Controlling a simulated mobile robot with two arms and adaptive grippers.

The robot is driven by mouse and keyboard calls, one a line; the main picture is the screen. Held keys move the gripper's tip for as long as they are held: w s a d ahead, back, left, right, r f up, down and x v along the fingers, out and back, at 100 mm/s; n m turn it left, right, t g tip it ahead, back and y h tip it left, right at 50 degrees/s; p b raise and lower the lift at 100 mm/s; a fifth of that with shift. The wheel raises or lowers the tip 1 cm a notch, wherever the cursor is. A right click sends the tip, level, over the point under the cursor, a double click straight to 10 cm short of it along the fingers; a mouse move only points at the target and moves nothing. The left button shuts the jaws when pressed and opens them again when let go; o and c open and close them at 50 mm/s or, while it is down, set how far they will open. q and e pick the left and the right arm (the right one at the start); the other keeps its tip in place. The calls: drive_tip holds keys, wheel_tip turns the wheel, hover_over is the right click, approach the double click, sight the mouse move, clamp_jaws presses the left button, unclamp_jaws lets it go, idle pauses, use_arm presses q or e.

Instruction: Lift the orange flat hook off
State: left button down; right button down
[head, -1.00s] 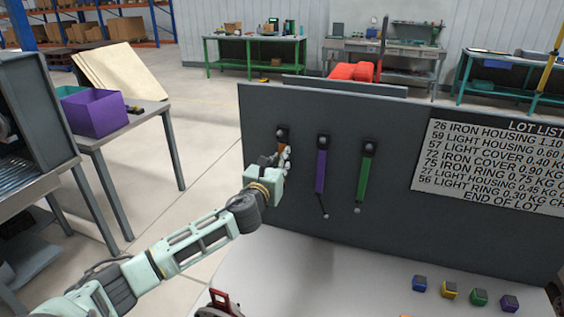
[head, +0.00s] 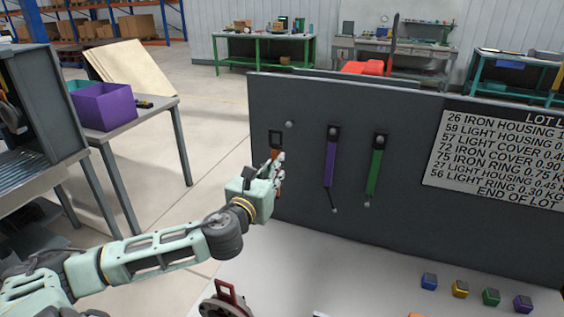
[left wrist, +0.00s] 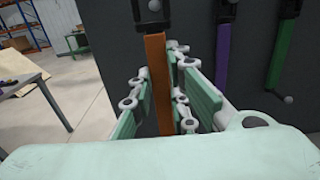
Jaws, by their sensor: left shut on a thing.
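The orange flat hook (head: 275,154) has a black framed top end and hangs upright in my left gripper (head: 277,172), in front of the left part of the grey panel. My left gripper is shut on its orange strip. In the head view the round peg head (head: 289,124) shows bare, just right of and above the hook's top, so the hook looks clear of it. In the left wrist view the orange strip (left wrist: 157,75) runs between the fingers (left wrist: 160,105). The hook's lower end is hidden by the gripper. My right gripper is not in view.
A purple hook (head: 330,165) and a green hook (head: 376,170) hang on the panel (head: 300,95) to the right. A lot list board (head: 490,150) is farther right. Several small coloured blocks (head: 460,289) stand on the white surface below. A purple bin (head: 105,107) is on the left table.

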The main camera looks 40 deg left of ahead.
use_arm(q)
drive_tip(key=v, duration=0.6)
drive_tip(key=shift+s+r, duration=0.3)
drive_tip(key=shift+s+d, duration=0.1)
drive_tip(key=p+v, duration=0.6)
drive_tip(key=v, duration=0.7)
drive_tip(key=shift+p, duration=0.3)
idle(0.6)
drive_tip(key=shift+s+f, duration=0.15)
